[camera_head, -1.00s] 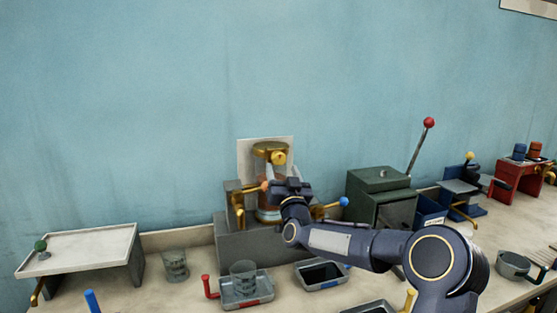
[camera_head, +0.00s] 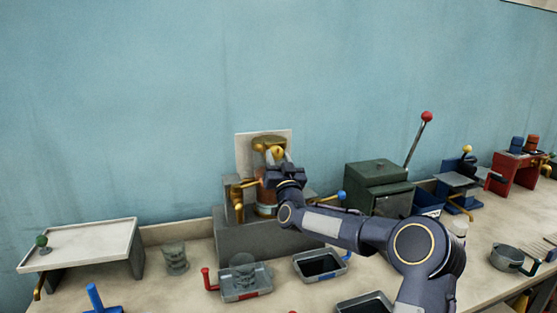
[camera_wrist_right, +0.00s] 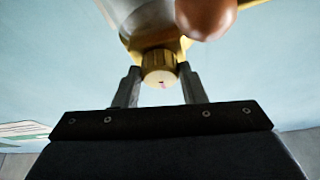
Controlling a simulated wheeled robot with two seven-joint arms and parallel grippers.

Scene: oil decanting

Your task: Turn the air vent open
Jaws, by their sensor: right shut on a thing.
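The brass-and-glass oil vessel (camera_head: 265,210) stands on a grey stepped block against the wall. Its air vent is a yellow knob (camera_head: 277,152) near the top front. My right gripper (camera_head: 279,162) is at this knob and hides part of the vessel. In the right wrist view the ribbed brass knob (camera_wrist_right: 159,66), with a small red mark on its face, sits between the two fingers (camera_wrist_right: 160,82), and the gripper is shut on it. My left gripper is out of view.
A blue-tipped lever (camera_head: 341,196) is right of the vessel. A green box (camera_head: 378,174) with a red-ball lever stands further right.

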